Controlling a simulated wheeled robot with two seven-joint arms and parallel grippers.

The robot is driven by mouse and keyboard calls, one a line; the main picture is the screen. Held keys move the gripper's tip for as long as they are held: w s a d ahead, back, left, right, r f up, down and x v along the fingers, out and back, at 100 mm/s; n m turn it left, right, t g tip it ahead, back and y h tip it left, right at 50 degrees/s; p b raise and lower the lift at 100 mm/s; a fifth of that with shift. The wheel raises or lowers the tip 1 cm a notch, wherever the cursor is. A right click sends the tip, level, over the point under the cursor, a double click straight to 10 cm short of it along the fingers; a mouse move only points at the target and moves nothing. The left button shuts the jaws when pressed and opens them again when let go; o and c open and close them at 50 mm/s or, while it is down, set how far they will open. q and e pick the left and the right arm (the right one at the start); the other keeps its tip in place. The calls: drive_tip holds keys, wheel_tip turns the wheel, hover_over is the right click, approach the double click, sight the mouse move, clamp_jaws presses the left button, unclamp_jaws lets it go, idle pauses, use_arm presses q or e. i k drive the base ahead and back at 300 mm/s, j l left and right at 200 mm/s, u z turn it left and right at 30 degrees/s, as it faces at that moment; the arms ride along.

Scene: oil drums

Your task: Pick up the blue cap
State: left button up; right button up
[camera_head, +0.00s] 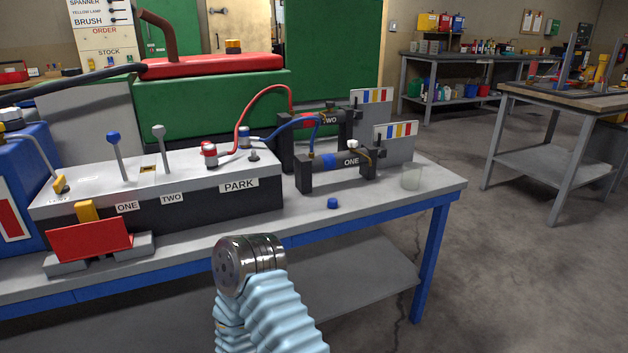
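Nothing touches the cap. One of my arms, in a light blue ribbed sleeve with a metal joint, rises from the bottom middle, in front of the bench and left of the cap. I cannot tell which arm it is. No gripper fingers show.
A control box with levers and a PARK label (238,184) fills the bench's left part. Red (240,118) and blue (290,127) hoses run to the cylinders. A red plate (88,240) stands at the front left. The bench top around the cap is clear.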

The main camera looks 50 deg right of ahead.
sight(332, 203)
drive_tip(key=z, duration=1.85)
